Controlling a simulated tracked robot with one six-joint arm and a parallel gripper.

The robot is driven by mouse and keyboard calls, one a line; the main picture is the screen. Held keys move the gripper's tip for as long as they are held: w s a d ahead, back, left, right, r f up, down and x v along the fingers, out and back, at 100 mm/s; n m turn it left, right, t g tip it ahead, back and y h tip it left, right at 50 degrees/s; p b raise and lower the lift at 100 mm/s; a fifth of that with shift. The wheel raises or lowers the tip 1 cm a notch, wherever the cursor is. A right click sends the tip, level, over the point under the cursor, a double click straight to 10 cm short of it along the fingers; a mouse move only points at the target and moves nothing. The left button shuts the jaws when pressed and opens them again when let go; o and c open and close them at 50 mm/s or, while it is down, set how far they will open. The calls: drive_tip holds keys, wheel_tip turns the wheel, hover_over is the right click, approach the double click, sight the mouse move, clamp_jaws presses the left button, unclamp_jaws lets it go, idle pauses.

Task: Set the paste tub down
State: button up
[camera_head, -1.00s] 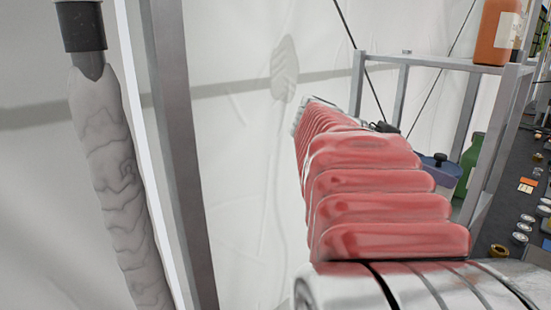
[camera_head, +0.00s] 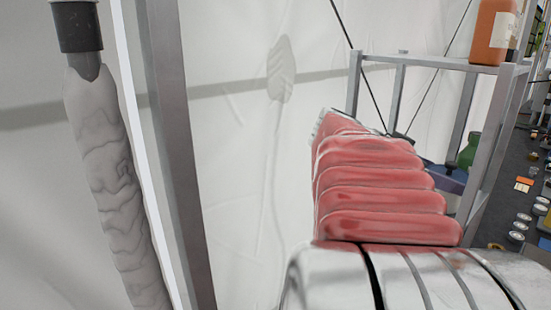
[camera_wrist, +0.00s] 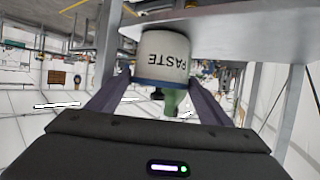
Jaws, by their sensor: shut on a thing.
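The paste tub (camera_wrist: 165,52) is pale, with dark lettering and a blue band at its lower end in the wrist view. My gripper (camera_wrist: 160,72) is shut on it, with one dark finger on each side. In the wrist view, the tub's upper end is close to a grey flat surface (camera_wrist: 235,35); I cannot tell whether they touch. In the head view, only part of the tub's blue lid (camera_head: 447,178) shows beyond my red-sleeved arm, which hides the gripper and most of the tub.
A green bottle (camera_head: 468,150) stands behind the tub and also shows in the wrist view (camera_wrist: 175,101). A metal rack (camera_head: 430,61) holds an orange bottle (camera_head: 491,32) on top. Several small items lie on a dark surface (camera_head: 505,212) at right. A grey post (camera_head: 180,150) stands at left.

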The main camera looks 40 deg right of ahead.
drive_tip(key=shift+f, duration=0.1)
idle(0.3)
drive_tip(key=o, duration=1.1)
drive_tip(key=shift+a, duration=0.1)
drive_tip(key=v, duration=1.2)
